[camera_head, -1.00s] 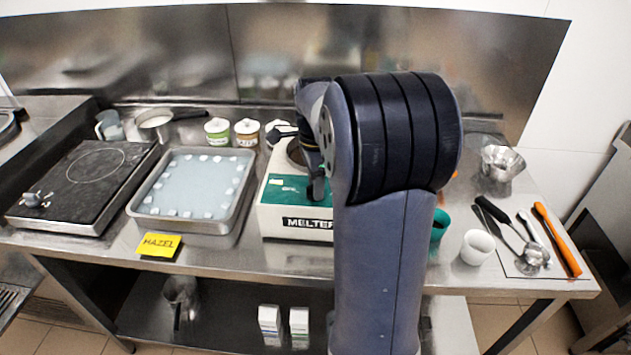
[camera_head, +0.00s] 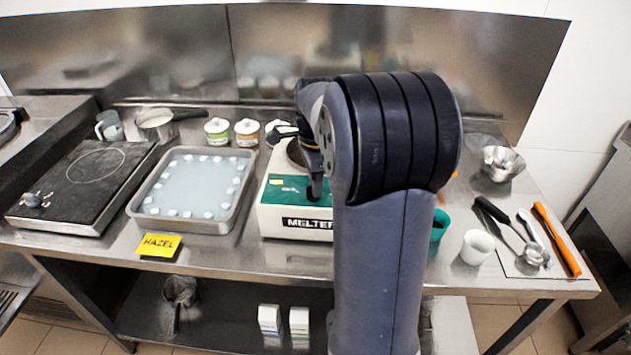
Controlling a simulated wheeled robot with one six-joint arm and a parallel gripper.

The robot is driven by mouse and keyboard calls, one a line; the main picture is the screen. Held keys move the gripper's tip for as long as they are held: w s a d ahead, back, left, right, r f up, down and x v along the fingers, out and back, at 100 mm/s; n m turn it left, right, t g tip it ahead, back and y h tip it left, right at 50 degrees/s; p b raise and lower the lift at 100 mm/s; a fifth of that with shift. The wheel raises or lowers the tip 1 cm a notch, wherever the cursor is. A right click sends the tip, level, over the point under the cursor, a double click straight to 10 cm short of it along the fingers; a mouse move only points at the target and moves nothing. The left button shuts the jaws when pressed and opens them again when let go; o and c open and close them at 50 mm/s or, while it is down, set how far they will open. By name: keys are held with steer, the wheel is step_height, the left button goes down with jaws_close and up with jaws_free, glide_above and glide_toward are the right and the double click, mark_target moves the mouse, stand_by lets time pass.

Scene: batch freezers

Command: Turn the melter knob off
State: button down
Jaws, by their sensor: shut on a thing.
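The melter (camera_head: 275,224) is a white box with a green top panel and a "MELTER" label on its front. It stands on the steel table at the middle, and my arm covers its right part. My gripper (camera_head: 317,188) points down at the green panel, at the edge of my arm. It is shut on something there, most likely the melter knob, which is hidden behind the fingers. The knob's setting cannot be seen.
Left of the melter are a steel tray (camera_head: 137,208) with small white pieces and a black hob (camera_head: 85,185). A yellow "HAZEL" card (camera_head: 159,245) lies in front. Jars (camera_head: 246,132) stand behind. Right are a white cup (camera_head: 477,247), a steel bowl (camera_head: 502,163) and utensils.

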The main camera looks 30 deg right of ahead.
steer(key=n+p, duration=0.1)
steer(key=n, duration=0.1)
steer(key=shift+w+r+n, duration=0.1)
steer(key=shift+n, duration=0.3)
steer(key=n+p, duration=0.1)
steer(key=n, duration=0.2)
steer(key=shift+n, duration=0.4)
steer(key=n+p, duration=0.1)
steer(key=n, duration=0.2)
steer(key=n+p, duration=0.1)
steer(key=n, duration=0.3)
steer(key=shift+w+a, duration=0.1)
steer(key=shift+w, duration=0.1)
steer(key=n, duration=0.3)
steer(key=shift+n+p, duration=0.3)
steer(key=shift+n, duration=0.1)
steer(key=n, duration=0.3)
steer(key=shift+a+n, duration=0.15)
steer(key=shift+n, duration=0.15)
steer(key=n, duration=0.6)
steer(key=shift+a+n+p, duration=0.15)
steer(key=shift+n+p, duration=0.15)
steer(key=shift+p, duration=0.1)
